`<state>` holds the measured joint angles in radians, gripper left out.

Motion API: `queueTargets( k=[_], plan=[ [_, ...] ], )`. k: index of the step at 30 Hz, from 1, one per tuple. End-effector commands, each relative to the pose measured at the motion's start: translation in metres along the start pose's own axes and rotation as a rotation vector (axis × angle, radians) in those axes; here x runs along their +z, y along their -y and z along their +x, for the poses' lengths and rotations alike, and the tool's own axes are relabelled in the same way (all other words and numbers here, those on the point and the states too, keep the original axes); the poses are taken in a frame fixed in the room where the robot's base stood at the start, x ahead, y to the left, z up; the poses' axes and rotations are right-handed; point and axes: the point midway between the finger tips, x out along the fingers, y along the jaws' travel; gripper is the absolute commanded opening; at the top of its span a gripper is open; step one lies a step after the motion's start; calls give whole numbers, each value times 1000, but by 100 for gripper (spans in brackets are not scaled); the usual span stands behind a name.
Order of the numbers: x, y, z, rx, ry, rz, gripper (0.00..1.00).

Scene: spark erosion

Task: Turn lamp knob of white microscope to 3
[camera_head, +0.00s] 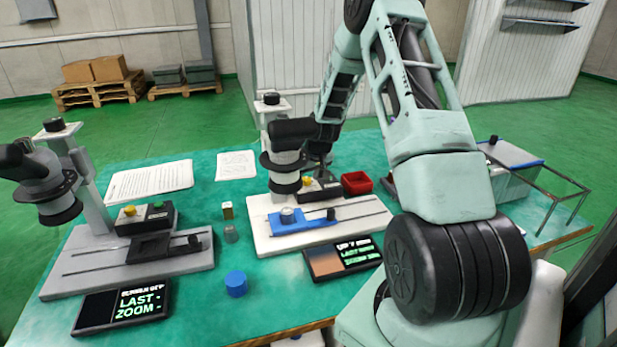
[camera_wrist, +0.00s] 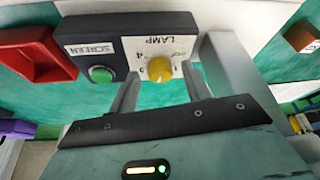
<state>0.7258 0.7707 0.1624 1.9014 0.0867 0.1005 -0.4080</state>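The white microscope (camera_head: 372,215) stands mid-table with a white base and a blue stage piece. Its lamp knob (camera_wrist: 159,69) is yellow, on a white panel (camera_wrist: 166,45) marked LAMP, beside a dark SCREEN box (camera_wrist: 92,47) with a green button (camera_wrist: 101,74). A "4" and what looks like OFF show around the knob; other marks are partly covered, so its setting is unclear. My gripper (camera_wrist: 161,88) is open, with one finger to each side of the knob and gaps between.
A second, grey microscope (camera_head: 190,260) with its own yellow knob (camera_head: 130,211) stands at left. A red tray (camera_head: 357,183) is close to the control box. A blue cylinder (camera_head: 236,283), small vials and two display screens lie in front.

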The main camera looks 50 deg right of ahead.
Motion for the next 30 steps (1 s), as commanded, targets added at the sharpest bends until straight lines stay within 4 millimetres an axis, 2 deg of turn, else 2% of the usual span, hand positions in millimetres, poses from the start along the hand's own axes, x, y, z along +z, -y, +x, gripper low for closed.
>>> queueTargets(
  k=[7,15,21,25,30],
  plan=[
    [0,-1,-13,2,-5,1,49],
    [59,-1,-34,1,1,3,49],
    [92,0,-49,1,-1,1,49],
    [105,0,-55,0,0,2,49],
    [111,0,-58,0,-1,-1,49]
  ],
)
